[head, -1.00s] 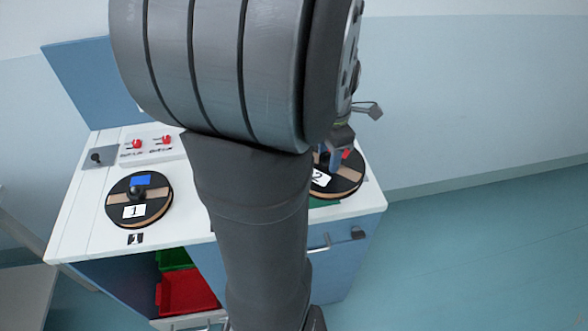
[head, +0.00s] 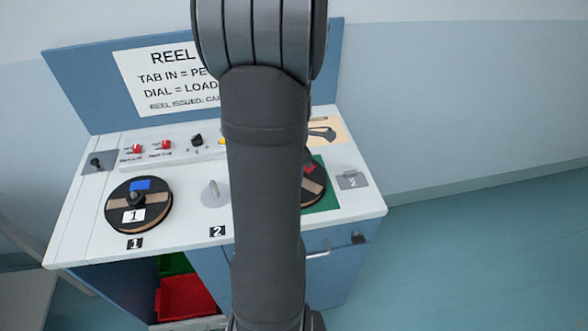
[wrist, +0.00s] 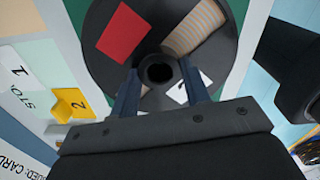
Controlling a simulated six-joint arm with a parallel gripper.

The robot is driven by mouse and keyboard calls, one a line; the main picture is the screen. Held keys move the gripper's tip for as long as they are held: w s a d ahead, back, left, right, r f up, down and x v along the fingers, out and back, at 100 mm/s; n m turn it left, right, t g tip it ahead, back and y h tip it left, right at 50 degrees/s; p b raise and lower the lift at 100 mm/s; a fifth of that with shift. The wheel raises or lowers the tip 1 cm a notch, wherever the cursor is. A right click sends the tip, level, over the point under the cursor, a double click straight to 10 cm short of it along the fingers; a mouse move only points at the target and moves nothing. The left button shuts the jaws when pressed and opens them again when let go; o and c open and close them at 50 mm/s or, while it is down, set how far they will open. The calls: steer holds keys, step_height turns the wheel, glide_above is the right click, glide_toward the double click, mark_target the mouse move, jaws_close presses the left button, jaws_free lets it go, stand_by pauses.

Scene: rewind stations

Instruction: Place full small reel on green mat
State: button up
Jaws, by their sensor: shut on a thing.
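A black reel with a red tab (head: 309,167) is at the green mat (head: 328,201) on the right of the bench, its left part hidden behind my arm in the head view. In the wrist view the same reel (wrist: 222,55) shows a red patch, a tan striped band, a white label and a dark round hub. Green mat (wrist: 244,62) shows beyond its edge. My gripper (wrist: 162,85) is shut on the reel at its hub, one finger on each side. Whether the reel touches the mat is unclear. In the head view my gripper is hidden.
Another reel (head: 139,205), labelled 1 with a blue tab, sits at station 1. Station 2's spindle (head: 212,193) stands bare. A grey pad (head: 352,180) lies right of the mat.

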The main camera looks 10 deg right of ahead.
steer(key=o, duration=1.4)
steer(key=shift+f, duration=0.1)
steer(key=shift+c, duration=0.2)
step_height(320, 180, up, 12)
steer(key=shift+f, duration=4.35)
